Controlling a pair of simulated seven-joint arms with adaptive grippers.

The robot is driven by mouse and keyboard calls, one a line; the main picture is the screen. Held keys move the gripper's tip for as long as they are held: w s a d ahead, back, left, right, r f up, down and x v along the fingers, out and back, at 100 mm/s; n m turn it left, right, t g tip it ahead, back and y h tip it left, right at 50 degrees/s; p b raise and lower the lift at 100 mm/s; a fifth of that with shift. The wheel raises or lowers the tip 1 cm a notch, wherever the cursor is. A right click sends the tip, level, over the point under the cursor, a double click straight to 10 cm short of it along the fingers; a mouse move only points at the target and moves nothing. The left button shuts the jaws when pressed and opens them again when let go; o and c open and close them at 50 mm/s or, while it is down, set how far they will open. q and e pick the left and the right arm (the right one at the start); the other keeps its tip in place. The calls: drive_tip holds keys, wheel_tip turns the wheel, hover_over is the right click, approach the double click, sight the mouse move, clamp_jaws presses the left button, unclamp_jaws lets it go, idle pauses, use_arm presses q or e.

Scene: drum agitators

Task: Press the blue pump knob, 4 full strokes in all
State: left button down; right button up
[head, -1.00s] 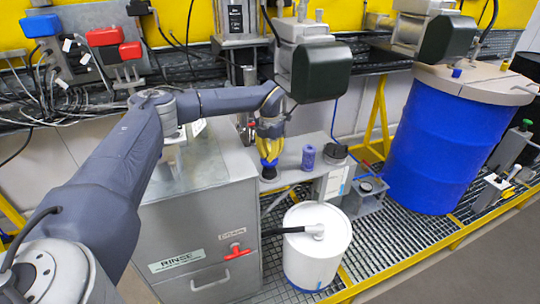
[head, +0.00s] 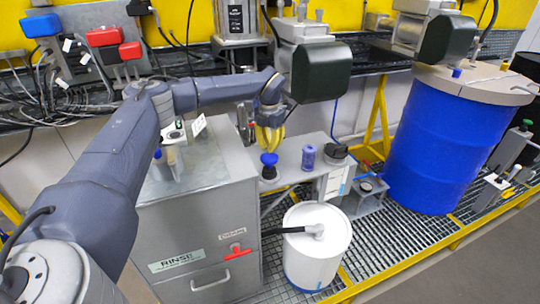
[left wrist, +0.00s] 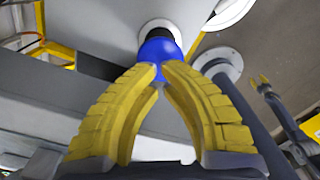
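The blue pump knob (head: 268,159) stands upright on the grey shelf beside the rinse cabinet. Its dark base shows under the blue cap. My left gripper (head: 269,151) points down just above the knob, its yellow fingers curved inward. In the left wrist view the fingertips (left wrist: 159,68) are drawn nearly together in front of the blue knob (left wrist: 158,46), with nothing held between them. I cannot tell whether the tips touch the cap.
The rinse cabinet (head: 205,240) stands left of the shelf. A small purple cylinder (head: 308,157) stands on the shelf to the right of the knob. A white drum (head: 316,262) is below, and a large blue drum (head: 445,150) stands at right. A dark motor housing (head: 322,71) hangs above right.

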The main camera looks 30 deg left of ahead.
use_arm(q)
drive_tip(key=shift+r, duration=0.1)
idle(0.4)
drive_tip(key=shift+r, duration=2.95)
